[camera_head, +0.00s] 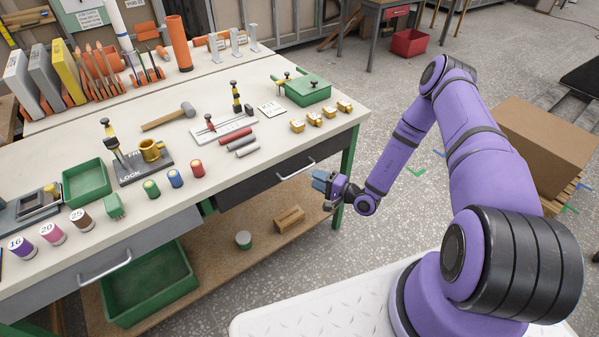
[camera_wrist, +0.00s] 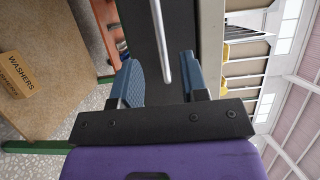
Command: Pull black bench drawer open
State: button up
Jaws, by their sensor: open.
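The black bench drawer (camera_head: 262,182) is under the right part of the bench top, its front looking flush with the bench. Its silver bar handle (camera_head: 296,170) runs along the front. My gripper (camera_head: 326,184) is open and empty, just right of the handle near the green bench leg. In the wrist view, the handle (camera_wrist: 160,40) stands lengthwise against the black drawer front (camera_wrist: 182,25). Its near end lies in the picture between the two blue fingers of my gripper (camera_wrist: 160,75). I cannot tell how deep it is between them; no contact shows.
A grey drawer (camera_head: 150,247) with its own handle is further left. The bench top (camera_head: 240,90) holds tools, a green box and brass parts. A lower wooden shelf (camera_head: 255,222) carries a block labelled WASHERS (camera_wrist: 16,72). A cardboard box (camera_head: 535,145) stands right; floor between is clear.

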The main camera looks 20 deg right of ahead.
aim_at(301, 172)
jog(key=x, duration=0.7)
jog(key=shift+w+a, duration=0.2)
grip_shut()
